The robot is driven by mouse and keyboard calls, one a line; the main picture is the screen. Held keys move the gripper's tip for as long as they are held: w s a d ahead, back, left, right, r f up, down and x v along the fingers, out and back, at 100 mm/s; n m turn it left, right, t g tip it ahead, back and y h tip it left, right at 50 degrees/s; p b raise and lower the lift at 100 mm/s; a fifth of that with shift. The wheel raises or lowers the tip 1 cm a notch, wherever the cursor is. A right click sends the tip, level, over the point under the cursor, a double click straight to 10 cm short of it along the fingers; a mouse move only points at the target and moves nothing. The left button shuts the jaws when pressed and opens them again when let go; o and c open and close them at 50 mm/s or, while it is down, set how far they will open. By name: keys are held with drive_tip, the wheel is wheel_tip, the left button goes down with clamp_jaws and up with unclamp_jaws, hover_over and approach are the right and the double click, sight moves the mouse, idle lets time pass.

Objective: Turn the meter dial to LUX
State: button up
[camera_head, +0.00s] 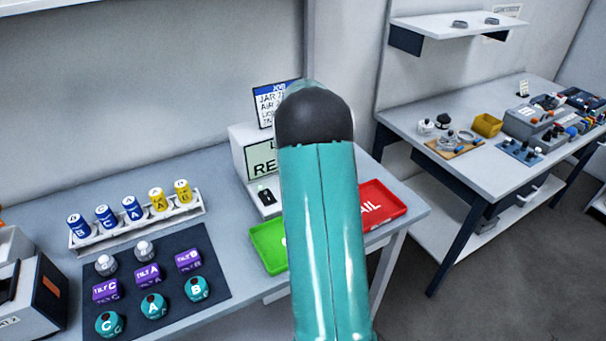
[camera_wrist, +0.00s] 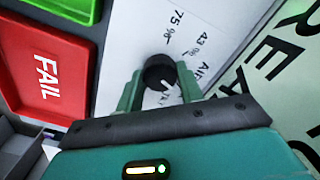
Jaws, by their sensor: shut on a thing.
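The meter (camera_head: 242,150) is a white box with a pale green display on the left table, partly hidden behind my teal arm. In the wrist view, its white panel (camera_wrist: 205,22) carries printed labels, including 75%, 43% and AIR. The black round dial (camera_wrist: 159,71) sits on this panel. My gripper (camera_wrist: 160,82) has its two green fingers on either side of the dial and is shut on it. A small white mark shows near the dial's lower edge; which label it points to cannot be told. The head view hides my gripper and the dial behind my arm.
A green tray (camera_head: 268,262) and a red FAIL tray (camera_head: 398,205) lie close by the meter. A dark mat (camera_head: 215,265) with jars and blocks and a white rack (camera_head: 150,232) of small bottles are left. A job card (camera_head: 268,103) stands behind.

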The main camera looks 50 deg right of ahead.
idle(0.3)
drive_tip(key=o, duration=1)
wheel_tip(320, 180, up, 14)
idle(0.3)
